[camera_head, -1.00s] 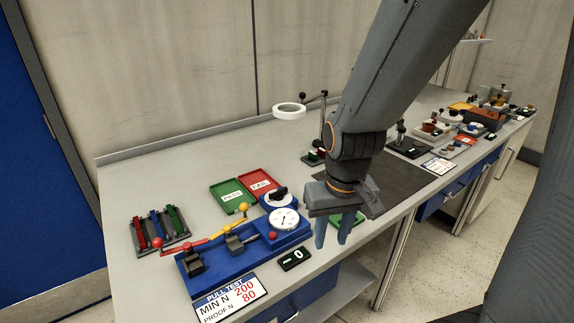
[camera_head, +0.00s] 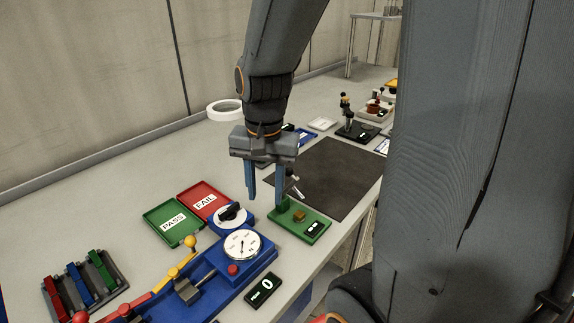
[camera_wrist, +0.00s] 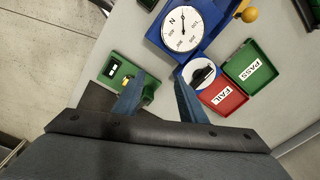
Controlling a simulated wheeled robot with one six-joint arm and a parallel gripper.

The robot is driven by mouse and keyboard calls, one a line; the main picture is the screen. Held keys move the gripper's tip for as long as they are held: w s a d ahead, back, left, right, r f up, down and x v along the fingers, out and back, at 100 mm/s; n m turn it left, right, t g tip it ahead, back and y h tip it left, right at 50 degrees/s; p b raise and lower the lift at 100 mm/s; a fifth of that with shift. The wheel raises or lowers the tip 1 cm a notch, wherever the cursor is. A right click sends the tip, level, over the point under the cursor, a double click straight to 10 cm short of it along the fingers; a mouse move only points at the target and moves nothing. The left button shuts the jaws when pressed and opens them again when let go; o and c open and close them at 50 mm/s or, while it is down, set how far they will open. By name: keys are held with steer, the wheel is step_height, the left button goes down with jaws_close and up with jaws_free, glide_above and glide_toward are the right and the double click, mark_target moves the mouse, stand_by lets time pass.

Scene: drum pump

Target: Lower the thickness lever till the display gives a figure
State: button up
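A small green-based device (camera_head: 303,224) stands on the bench just right of my gripper in the head view. It has a brass-coloured block, a green post, and a small dark display (camera_head: 313,228) whose marks are too small to read. A light lever-like bar rises by its post, partly behind my finger. I take this for the thickness gauge, but no label confirms it. My gripper (camera_head: 264,192) points down, open and empty, above and beside the green device. In the wrist view the device (camera_wrist: 116,71) is left of my fingers, partly covered by one.
A blue pull tester (camera_head: 205,275) with a round dial stands in front left, its display (camera_head: 263,289) showing 0. Green PASS (camera_head: 160,237) and red FAIL (camera_head: 187,195) trays lie left. A dark mat (camera_head: 335,170) lies behind right, bare. A white ring (camera_head: 224,109) is further back.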

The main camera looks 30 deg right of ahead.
mark_target(289, 168)
steer(key=w+d+r+m+b, duration=0.1)
steer(key=d+r+m, duration=0.1)
steer(key=m, duration=0.4)
steer(key=w+d+r+m+b, duration=0.1)
steer(key=w+d+r+m, duration=0.1)
steer(key=m, duration=0.5)
steer(key=w+d+r+m+g+b, duration=0.1)
steer(key=w+d+r+m+b, duration=0.1)
steer(key=d+r+m, duration=0.2)
steer(key=shift+d+r+m+y, duration=0.15)
steer(key=shift+d+m, duration=0.2)
steer(key=shift+m, duration=0.5)
steer(key=shift+d+r+m+y, duration=0.15)
steer(key=shift+d+m, duration=0.2)
steer(key=shift+m, duration=0.5)
steer(key=shift+f, duration=0.35)
step_height(289, 168, down, 7)
steer(key=shift+s+a+r+p, duration=0.1)
steer(key=shift+s+a+p, duration=0.05)
steer(key=shift+p, duration=0.35)
jaws_close()
